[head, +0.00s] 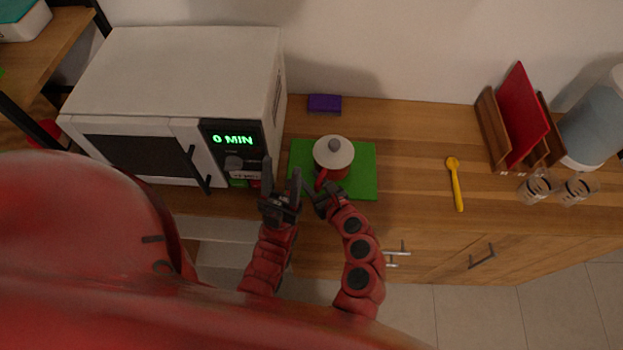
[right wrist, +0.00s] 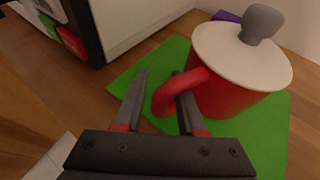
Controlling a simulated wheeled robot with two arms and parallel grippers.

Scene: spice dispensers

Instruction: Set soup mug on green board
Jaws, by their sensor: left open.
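The red soup mug (head: 333,172) with a white lid and grey knob is upright on the green board (head: 365,184), and seems to rest on it. In the right wrist view, the mug (right wrist: 232,97) shows its red handle (right wrist: 178,92) toward my right gripper (right wrist: 160,88). The right gripper's fingers are apart; the handle overlaps the right-hand finger and reaches into the gap, without being clamped. The green board (right wrist: 262,135) lies below. My left gripper (head: 281,178) is open and empty, left of the mug, in front of the microwave's right side.
A white microwave (head: 180,75) showing "0 MIN" stands at left. A purple sponge-like block (head: 324,104) lies behind the board. A yellow spoon (head: 456,184), glass jars (head: 537,187) and a wooden rack (head: 493,125) with a red board are at right. Counter between board and spoon is clear.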

